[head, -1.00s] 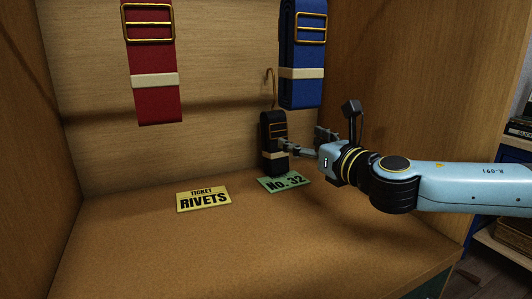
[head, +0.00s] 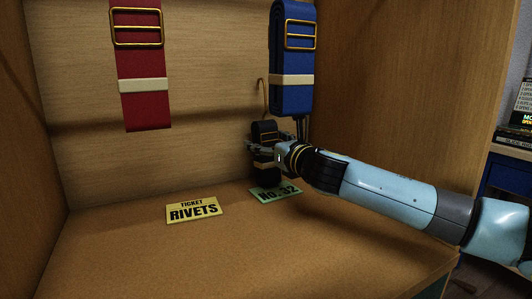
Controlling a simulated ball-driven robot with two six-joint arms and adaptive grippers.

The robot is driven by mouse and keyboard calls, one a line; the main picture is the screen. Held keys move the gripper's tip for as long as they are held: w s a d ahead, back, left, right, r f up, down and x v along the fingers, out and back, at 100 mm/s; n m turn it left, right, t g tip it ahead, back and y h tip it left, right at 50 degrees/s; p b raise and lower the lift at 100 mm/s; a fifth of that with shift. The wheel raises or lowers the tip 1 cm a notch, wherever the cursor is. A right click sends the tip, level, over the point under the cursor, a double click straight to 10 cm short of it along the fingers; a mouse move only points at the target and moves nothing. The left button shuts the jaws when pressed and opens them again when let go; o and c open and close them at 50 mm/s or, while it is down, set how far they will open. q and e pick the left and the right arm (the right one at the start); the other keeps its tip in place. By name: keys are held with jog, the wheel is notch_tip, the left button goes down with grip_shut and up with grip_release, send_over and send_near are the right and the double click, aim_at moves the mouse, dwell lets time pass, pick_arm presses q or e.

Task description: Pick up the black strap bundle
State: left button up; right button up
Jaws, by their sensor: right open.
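The black strap bundle (head: 264,174) stands upright near the back wall, behind the green No. 32 ticket. It has a brass buckle and a light band, now partly hidden by my gripper. My right gripper (head: 264,148) reaches in from the right and is open, with its fingers at the bundle's upper half, seemingly one to each side. Whether they touch it cannot be told. My left gripper is not in view.
A red strap bundle (head: 143,60) and a blue strap bundle (head: 292,60) hang on the back wall; the blue one is just above my right gripper. A brass hook (head: 261,88) is above the black bundle. The green ticket (head: 276,193) and yellow RIVETS ticket (head: 194,210) lie on the cork floor, whose front is clear.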

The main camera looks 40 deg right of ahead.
jog(key=c, duration=1.4)
jog(key=shift+r, duration=0.15)
